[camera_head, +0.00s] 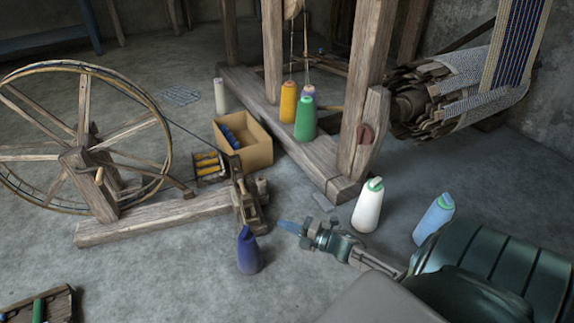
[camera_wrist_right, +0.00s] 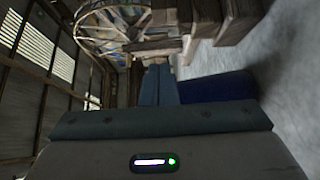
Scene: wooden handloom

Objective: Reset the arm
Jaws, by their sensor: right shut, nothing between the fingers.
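My right gripper (camera_head: 289,226) reaches in from the lower right in the head view, pointing left, low over the floor. Its blue fingers are shut with nothing between them. In the right wrist view the closed fingers (camera_wrist_right: 158,86) point toward the wooden spinning wheel. A dark blue thread cone (camera_head: 248,250) stands on the floor just left of the fingertips, apart from them in the head view. It seems to be the dark blue shape (camera_wrist_right: 215,87) beside the fingers in the wrist view. My left gripper is not in view.
A white cone (camera_head: 368,206) and a light blue cone (camera_head: 434,218) stand near my right arm. The spinning wheel (camera_head: 85,140) is at left. A cardboard box (camera_head: 255,150) and the loom frame (camera_head: 300,143) with several cones are behind. Floor at lower middle is clear.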

